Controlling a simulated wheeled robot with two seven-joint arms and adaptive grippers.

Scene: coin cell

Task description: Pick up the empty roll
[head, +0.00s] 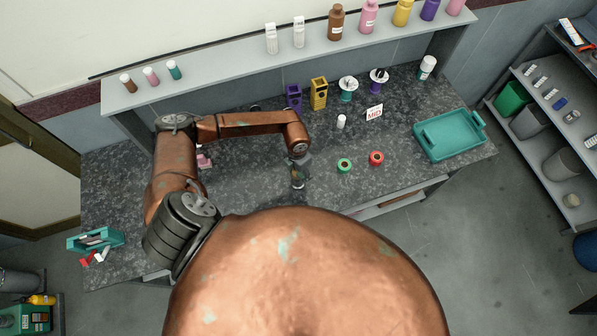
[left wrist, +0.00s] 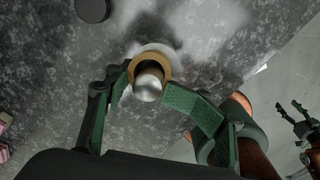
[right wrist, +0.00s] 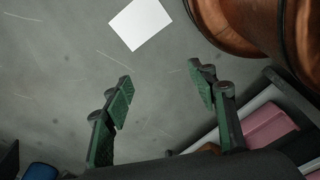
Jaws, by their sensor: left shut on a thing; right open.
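My left gripper (head: 298,176) is over the dark speckled counter, left of the green tape roll (head: 344,166). In the left wrist view its fingers (left wrist: 147,88) are shut on a small tan ring (left wrist: 163,58), which looks like the empty roll. A shiny silver rounded end shows inside the ring, and a pale rim shows behind it. Whether the ring touches the counter is hard to tell. A red tape roll (head: 376,158) lies right of the green one. My right gripper (right wrist: 160,85) is open and empty above the grey floor; the head view does not show it.
A teal tray (head: 422,139) sits at the counter's right. A small white bottle (head: 341,121) and a "MID" card (head: 374,113) stand behind the tape rolls. Purple and yellow holders (head: 319,94) stand at the back. A teal box (head: 85,240) is at the left end. Bottles line the shelf (head: 200,82).

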